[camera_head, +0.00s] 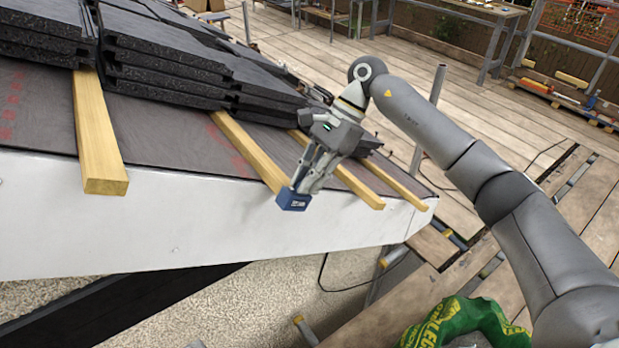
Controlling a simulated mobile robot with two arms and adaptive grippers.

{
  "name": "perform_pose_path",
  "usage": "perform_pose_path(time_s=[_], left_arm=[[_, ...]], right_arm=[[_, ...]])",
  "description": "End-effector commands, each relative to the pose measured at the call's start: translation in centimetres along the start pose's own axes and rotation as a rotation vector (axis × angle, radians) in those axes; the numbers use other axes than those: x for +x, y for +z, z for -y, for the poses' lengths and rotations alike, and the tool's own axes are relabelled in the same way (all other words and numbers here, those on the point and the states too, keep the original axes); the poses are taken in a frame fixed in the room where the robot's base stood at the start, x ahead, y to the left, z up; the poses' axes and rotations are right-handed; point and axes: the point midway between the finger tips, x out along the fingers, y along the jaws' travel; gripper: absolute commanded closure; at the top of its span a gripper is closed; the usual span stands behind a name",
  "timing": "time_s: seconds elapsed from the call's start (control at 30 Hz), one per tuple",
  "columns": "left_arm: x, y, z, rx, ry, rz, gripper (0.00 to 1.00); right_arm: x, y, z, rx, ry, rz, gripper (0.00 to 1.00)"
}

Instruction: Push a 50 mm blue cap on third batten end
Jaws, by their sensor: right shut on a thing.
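Several wooden battens run down the dark roof underlay to the white eaves board. The leftmost batten (101,140) has a bare end, as do the two battens to the right, one in the middle right (352,183) and one at the far right (405,190). A small blue cap (294,201) is at the lower end of the second batten from the left (247,146). My right gripper (305,188) is shut on the cap from above and right. The fingers partly hide the cap and batten end, so I cannot tell how far the cap covers it. My left gripper is not in view.
Dark tiles (178,68) are stacked on the roof above the battens. The white eaves board (215,222) drops below the batten ends. A green bag (468,318) lies at the bottom right. Wooden decking (385,55) and a workbench (465,14) are behind.

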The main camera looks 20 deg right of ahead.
Motion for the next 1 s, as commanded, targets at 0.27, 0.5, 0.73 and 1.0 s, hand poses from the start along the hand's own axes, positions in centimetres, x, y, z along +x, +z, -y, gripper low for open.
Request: perform_pose_path(time_s=[0.27,0.5,0.73,1.0], left_arm=[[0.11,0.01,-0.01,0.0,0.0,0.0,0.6],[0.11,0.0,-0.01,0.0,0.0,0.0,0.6],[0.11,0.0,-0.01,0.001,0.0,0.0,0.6],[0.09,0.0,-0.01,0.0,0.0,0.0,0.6]], right_arm=[[0.0,0.02,0.15,-0.001,0.0,0.0,1.0],[0.0,0.01,0.14,0.0,0.0,0.0,0.86],[0.0,0.0,0.14,0.0,0.0,0.0,0.63],[-0.05,-0.01,0.14,0.0,0.0,0.0,0.63]])
